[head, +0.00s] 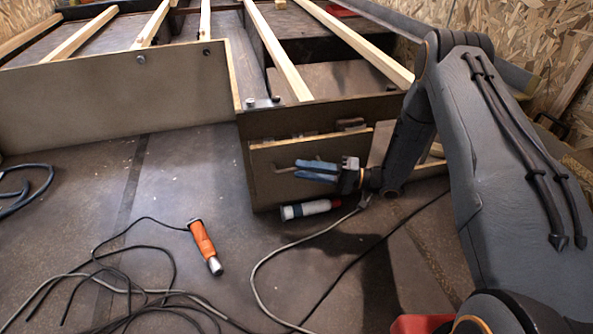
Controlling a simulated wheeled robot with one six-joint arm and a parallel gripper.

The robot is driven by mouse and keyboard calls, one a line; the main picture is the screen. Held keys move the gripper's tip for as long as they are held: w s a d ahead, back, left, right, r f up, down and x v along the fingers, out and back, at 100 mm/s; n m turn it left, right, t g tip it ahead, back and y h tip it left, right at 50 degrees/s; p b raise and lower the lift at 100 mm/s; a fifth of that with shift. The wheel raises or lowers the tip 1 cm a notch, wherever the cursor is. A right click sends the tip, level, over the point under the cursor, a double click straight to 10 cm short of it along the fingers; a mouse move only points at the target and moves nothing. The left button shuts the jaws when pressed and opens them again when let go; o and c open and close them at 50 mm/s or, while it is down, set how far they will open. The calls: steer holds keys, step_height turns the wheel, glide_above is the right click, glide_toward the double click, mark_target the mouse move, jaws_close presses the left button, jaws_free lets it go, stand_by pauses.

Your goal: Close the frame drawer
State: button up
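The frame drawer (270,179) sits low in the near end of the slatted wooden frame (318,120). It has a brown front panel with a pale top edge. The panel appears to stand slightly forward of the frame, but I cannot tell how far. My gripper (297,169) has blue fingers that lie close together, with nothing seen between them. It is in front of the drawer's face, pointing left across it. I cannot tell whether it touches the panel. My gripper and forearm hide the panel's right part.
An orange-handled tool (203,242) lies left of centre. Loose cables (262,290) cross the floor in front. A long panel (110,98) bounds the left back. The floor (175,180) at centre left is clear.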

steer(key=shift+w+a+r+b, duration=0.15)
steer(key=shift+a+b, duration=0.25)
steer(key=shift+a, duration=1.05)
jaws_close()
